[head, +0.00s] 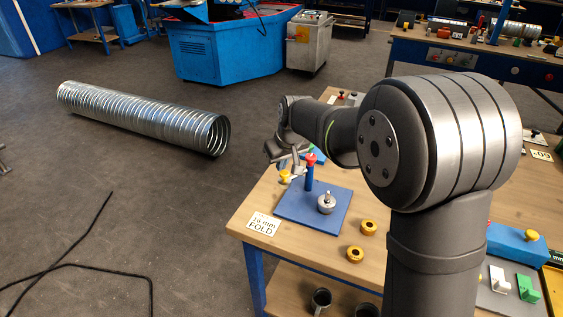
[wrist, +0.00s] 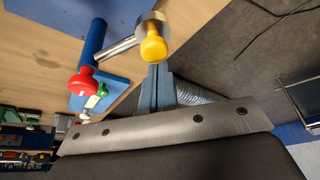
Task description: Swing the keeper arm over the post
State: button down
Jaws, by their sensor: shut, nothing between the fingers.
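A blue column with a red knob (head: 310,172) stands on a blue base plate (head: 290,212); the red-topped column also shows in the wrist view (wrist: 84,84). A silver rod (wrist: 120,48), apparently the keeper arm, reaches sideways from the column to a silver end piece with a yellow knob (wrist: 153,46). The yellow knob is left of the column in the head view (head: 285,177). A short silver post (head: 326,204) stands on the plate's right side. My gripper (wrist: 158,70) is shut and empty, tips close beside the yellow knob; contact cannot be told.
Two brass rings (head: 368,227) lie right of the plate, and a label card (head: 263,223) lies at the table's front left. A blue block with a yellow knob (head: 515,245) is farther right. The floor left of the table holds a spiral duct (head: 145,117).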

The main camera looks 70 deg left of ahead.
aim_at(288, 175)
jog(key=shift+d+n, duration=0.25)
jog(key=shift+n, duration=0.05)
jog(key=shift+d, duration=0.1)
jog(key=shift+w+d+n+g, duration=0.1)
jog(key=shift+d+n+g, duration=0.2)
jog(key=shift+n, duration=0.1)
jog(key=d+n, duration=0.1)
jog(key=w+d+n+g, duration=0.1)
jog(key=n, duration=0.1)
jog(key=shift+d+h, duration=0.15)
jog(key=shift+h, duration=0.15)
jog(key=w+d+n+g+h, duration=0.1)
jog(key=w+d+n+h, duration=0.1)
jog(key=w+d+n, duration=0.2)
jog(key=shift+w+d+n+g, duration=0.4)
jog(key=shift+w+n, duration=1.1)
jog(key=shift+n, duration=1)
